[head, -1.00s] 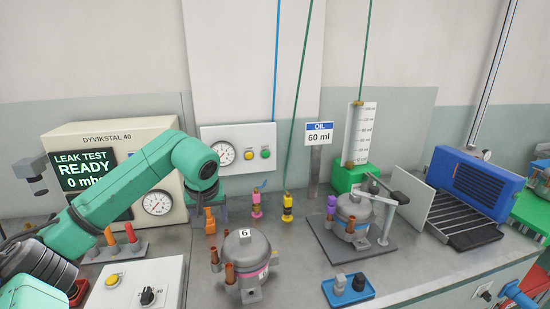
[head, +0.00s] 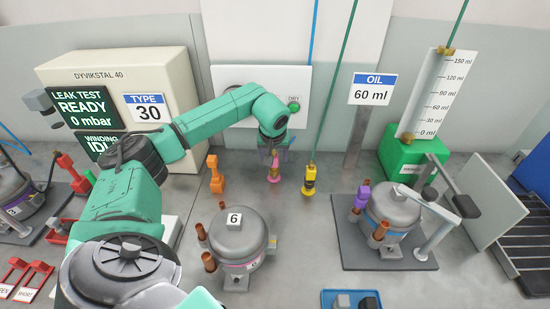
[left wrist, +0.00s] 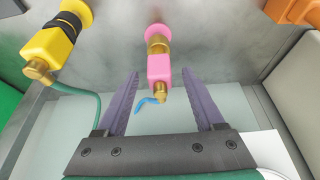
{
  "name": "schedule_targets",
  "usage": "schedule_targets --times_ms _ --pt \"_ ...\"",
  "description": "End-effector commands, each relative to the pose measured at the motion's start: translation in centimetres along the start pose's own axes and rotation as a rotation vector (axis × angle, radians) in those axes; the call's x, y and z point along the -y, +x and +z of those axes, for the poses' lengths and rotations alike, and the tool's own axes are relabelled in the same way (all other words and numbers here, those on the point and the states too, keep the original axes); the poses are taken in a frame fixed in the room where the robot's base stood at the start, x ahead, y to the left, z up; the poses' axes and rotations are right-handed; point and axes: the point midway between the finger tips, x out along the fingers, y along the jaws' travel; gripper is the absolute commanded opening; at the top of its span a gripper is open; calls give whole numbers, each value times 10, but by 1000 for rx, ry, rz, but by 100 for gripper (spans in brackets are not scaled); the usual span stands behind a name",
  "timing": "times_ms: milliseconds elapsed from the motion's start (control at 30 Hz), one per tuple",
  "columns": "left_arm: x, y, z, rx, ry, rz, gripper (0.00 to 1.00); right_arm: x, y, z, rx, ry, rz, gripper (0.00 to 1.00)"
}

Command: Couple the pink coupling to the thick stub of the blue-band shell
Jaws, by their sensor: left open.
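The pink coupling (head: 274,172) stands at the back of the bench with a short blue hose; it also shows in the left wrist view (left wrist: 158,70). My left gripper (head: 273,152) is open just behind and above it. In the left wrist view the coupling lies ahead between the spread purple fingers (left wrist: 170,88), apart from both. The blue-band shell (head: 393,208) sits on a grey plate at the right, with a purple coupling (head: 361,198) at one stub and a bare copper stub (head: 379,232) in front. My right gripper is out of view.
A yellow coupling (head: 310,180) with a green hose stands right of the pink one, an orange coupling (head: 215,175) left. A shell marked 6 (head: 240,240) stands in front. A clamp arm (head: 425,200) reaches over the blue-band shell.

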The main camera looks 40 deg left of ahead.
Motion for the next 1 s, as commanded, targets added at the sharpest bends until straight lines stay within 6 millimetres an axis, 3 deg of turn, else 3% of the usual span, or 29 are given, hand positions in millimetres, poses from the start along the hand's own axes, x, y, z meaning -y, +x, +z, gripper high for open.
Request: schedule_targets --times_ms 100,200,500,533,567,700,767,800,867,1000 --pt "0 24 0 4 0 -1 70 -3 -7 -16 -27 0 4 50" --pt "0 37 0 2 -1 -1 70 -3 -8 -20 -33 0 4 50" --pt "0 45 0 0 1 0 70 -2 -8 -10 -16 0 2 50" --pt "0 45 0 0 1 0 66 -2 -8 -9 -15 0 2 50" --pt "0 45 0 0 1 0 55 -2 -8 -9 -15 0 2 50" --pt "0 45 0 0 1 0 1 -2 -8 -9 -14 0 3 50" --pt "0 44 0 0 1 0 0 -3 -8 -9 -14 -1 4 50" --pt "0 44 0 -1 1 0 23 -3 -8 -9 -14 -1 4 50" --pt "0 44 0 -1 1 0 0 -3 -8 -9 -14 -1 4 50" --pt "0 44 0 -1 0 0 0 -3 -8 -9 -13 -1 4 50"
